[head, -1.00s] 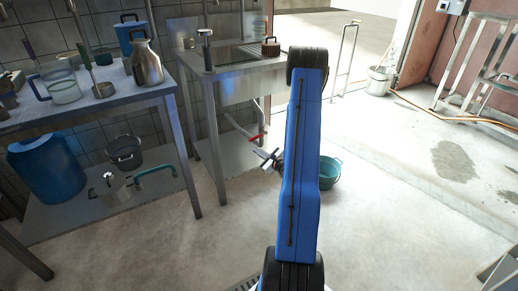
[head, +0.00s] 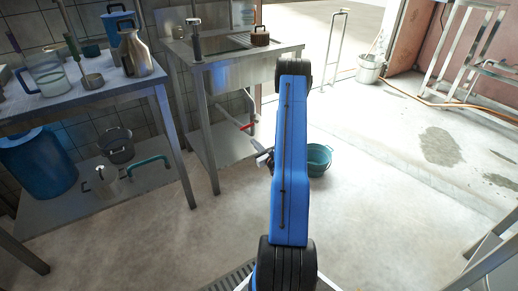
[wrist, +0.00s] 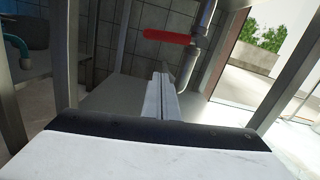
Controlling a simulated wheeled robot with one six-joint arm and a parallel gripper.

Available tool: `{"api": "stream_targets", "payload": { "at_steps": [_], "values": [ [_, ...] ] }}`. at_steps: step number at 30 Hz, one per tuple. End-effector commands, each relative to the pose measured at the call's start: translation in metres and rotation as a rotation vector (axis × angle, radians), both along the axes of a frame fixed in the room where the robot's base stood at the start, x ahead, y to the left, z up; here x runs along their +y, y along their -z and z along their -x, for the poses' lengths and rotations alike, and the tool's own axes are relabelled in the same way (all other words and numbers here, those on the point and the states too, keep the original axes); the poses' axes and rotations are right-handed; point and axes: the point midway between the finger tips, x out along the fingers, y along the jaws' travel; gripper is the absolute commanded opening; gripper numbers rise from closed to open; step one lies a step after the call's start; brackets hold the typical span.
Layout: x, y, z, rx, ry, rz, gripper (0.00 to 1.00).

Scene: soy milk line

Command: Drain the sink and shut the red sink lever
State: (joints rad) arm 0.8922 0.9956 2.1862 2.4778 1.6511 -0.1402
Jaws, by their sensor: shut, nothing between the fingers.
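The red sink lever (head: 248,126) is under the steel sink (head: 218,47), on the pipe near the wall. In the wrist view the red lever (wrist: 167,36) lies roughly level, pointing left from a valve on an upright metal pipe (wrist: 205,25). My gripper (head: 262,157) is below and to the right of the lever in the head view, apart from it. In the wrist view my gripper (wrist: 161,88) has its fingers together, with nothing between them, below the lever. The inside of the basin is too small to judge for water.
A teal tub (head: 318,160) stands on the floor right of my gripper. The sink's legs (head: 205,130) frame the space around the lever. A steel table (head: 90,105) with jugs stands at left, a blue barrel (head: 38,165) beneath. The floor at right is mostly clear.

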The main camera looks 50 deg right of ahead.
Motion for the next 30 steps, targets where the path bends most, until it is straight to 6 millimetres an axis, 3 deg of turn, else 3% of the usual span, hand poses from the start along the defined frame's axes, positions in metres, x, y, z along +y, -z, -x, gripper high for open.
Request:
{"api": "stream_targets", "payload": {
  "at_steps": [5,15,30],
  "values": [
    [-0.007,-0.002,-0.032,-0.002,-0.002,0.002,0.0],
    [-0.005,-0.036,-0.038,0.0,0.0,0.0,0.0],
    [-0.005,-0.041,-0.038,0.001,0.0,-0.001,0.0]
  ]
}}
